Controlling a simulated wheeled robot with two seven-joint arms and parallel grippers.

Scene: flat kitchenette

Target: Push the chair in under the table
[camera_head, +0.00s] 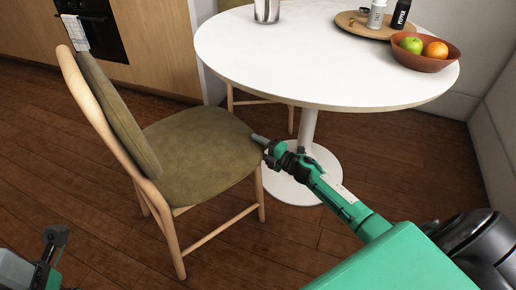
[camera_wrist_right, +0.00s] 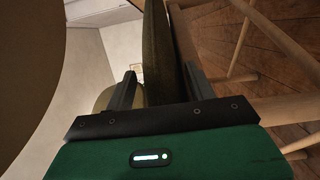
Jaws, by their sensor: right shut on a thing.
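The chair (camera_head: 195,150) has an olive seat and backrest on a pale wooden frame. It stands upright left of the round white table (camera_head: 290,62), its backrest on the side away from the table. The front of its seat is near the table's pedestal. My right gripper (camera_head: 257,138) is at the seat's right edge. In the right wrist view the seat (camera_wrist_right: 157,45) passes between the fingers, and the gripper is shut on it. My left gripper (camera_head: 54,240) shows in part at the lower left, away from the chair; its opening is unclear.
A second chair (camera_head: 236,98) is partly hidden behind the table. A fruit bowl (camera_head: 425,61), a wooden board (camera_head: 352,24) and a metal container (camera_head: 266,10) stand on the tabletop. Wooden cabinets (camera_head: 155,45) and an oven (camera_head: 98,30) line the back left. Floor is clear around the chair's left.

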